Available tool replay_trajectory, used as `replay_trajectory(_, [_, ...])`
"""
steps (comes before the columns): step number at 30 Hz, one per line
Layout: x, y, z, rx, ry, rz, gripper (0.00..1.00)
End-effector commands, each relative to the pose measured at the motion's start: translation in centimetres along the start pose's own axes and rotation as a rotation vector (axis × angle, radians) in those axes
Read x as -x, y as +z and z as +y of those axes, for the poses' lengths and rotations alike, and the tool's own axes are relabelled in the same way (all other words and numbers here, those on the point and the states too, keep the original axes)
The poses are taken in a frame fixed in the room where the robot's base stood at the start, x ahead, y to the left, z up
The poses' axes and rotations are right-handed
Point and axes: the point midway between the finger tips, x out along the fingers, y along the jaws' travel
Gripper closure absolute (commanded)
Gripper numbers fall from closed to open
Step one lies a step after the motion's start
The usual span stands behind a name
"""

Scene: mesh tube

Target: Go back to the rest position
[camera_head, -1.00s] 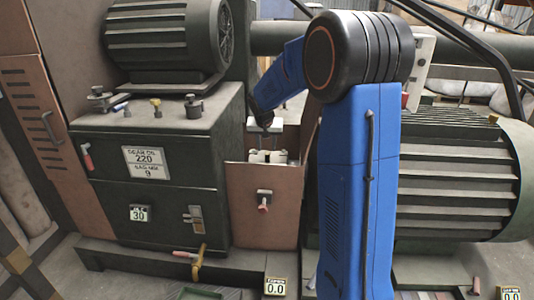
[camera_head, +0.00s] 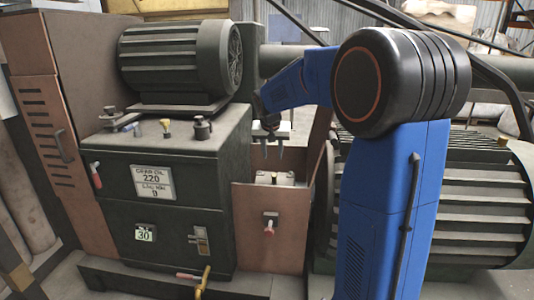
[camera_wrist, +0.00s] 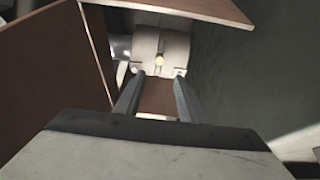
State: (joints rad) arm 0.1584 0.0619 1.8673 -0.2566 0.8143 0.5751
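My gripper (camera_head: 267,152) hangs at the end of my blue arm, pointing down, above an open-topped brown guard (camera_head: 271,226) beside the dark gearbox. In the wrist view my gripper (camera_wrist: 157,88) shows two grey fingers set apart with nothing between them. A pale rounded block (camera_wrist: 161,50) with a small yellowish knob (camera_wrist: 159,60) lies beyond the fingertips, inside the brown panels. The fingers look apart from it.
A dark gearbox (camera_head: 150,250) with valves and labels stands to the left, with a ribbed motor (camera_head: 178,58) on top. A larger ribbed motor (camera_head: 470,205) is behind my arm at right. A dark pipe (camera_head: 290,58) runs behind.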

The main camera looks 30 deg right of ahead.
Motion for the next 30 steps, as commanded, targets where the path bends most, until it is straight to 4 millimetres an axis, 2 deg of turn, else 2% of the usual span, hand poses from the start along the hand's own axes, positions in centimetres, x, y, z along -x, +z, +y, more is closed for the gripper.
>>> replay_trajectory(7, [0.2,0.2,0.0,0.002,-0.001,0.0,0.63])
replay_trajectory(11, [1.6,1.6,0.3,0.023,-0.01,-0.001,0.63])
replay_trajectory(14, [3.6,4.0,0.7,0.054,-0.025,-0.005,0.63])
replay_trajectory(21, [8.3,11.4,2.4,0.152,-0.066,-0.016,0.63])
replay_trajectory(30, [12.4,21.0,5.0,0.277,-0.122,-0.027,0.63])
